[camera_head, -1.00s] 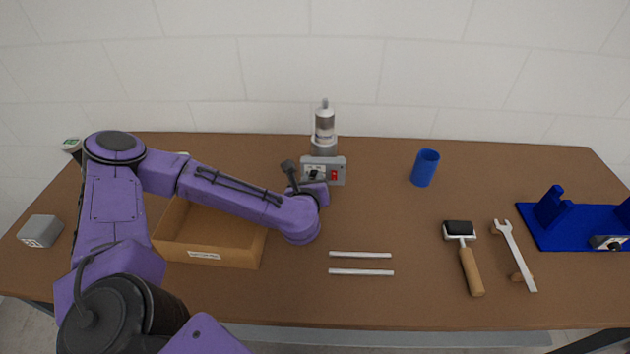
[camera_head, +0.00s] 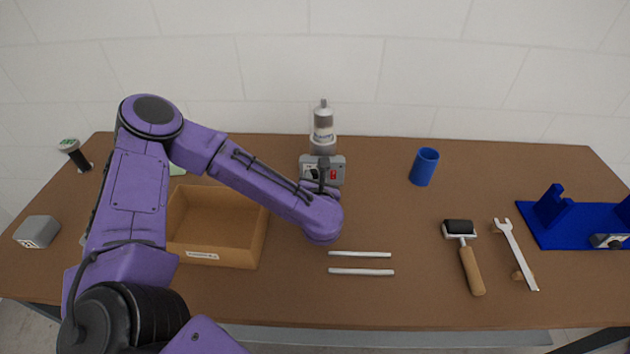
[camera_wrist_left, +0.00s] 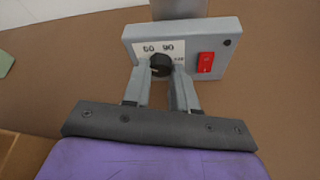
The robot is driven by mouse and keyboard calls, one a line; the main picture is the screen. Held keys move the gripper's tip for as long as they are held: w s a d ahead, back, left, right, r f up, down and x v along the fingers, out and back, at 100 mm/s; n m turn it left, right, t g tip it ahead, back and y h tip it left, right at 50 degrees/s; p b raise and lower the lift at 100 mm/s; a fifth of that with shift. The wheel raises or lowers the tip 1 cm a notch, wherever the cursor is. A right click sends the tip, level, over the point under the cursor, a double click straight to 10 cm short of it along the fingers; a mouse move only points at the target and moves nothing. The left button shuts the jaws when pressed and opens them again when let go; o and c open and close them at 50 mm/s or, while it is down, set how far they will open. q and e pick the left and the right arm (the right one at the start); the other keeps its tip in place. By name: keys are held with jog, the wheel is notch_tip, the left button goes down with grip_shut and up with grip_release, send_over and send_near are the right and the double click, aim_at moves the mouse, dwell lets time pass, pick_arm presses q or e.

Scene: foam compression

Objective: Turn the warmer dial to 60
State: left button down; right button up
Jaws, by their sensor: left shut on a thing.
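The warmer (camera_head: 323,135) stands at the back middle of the table, a bottle seated in its top. Its grey control box (camera_head: 309,162) faces me and also shows in the left wrist view (camera_wrist_left: 222,40). That view shows the black dial (camera_wrist_left: 160,63) below a white scale with 60 and 90 printed on it. A further number at the right is too small to read. My left gripper (camera_wrist_left: 161,78) is shut on the dial, one finger on each side. In the head view my left gripper (camera_head: 322,176) covers the dial. The dial's pointer is hard to make out.
A red switch (camera_wrist_left: 206,62) sits right of the dial. A cardboard box (camera_head: 215,225) lies under my left arm. Two white rods (camera_head: 360,262), a blue cup (camera_head: 424,167), a roller (camera_head: 466,255), a wrench (camera_head: 516,255) and a blue stand (camera_head: 575,232) occupy the right side.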

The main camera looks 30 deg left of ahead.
pick_arm(q)
jog(key=m+y, duration=0.1)
jog(key=m+y+b, duration=0.1)
jog(key=m, duration=0.1)
jog(key=shift+w+d+f+g, duration=0.1)
jog(key=shift+w+d+g, duration=0.1)
jog(key=shift+g, duration=0.2)
jog(key=shift+m, duration=0.4)
jog(key=c, duration=0.9)
grip_release()
jog(key=shift+d, duration=0.1)
jog(key=b+v, duration=0.3)
jog(key=v, duration=0.6)
jog(key=shift+s+d+f, duration=0.1)
jog(key=shift+s+d, duration=0.1)
jog(key=shift+d, duration=0.15)
jog(key=shift+s+d+r, duration=0.2)
jog(key=shift+s, duration=0.1)
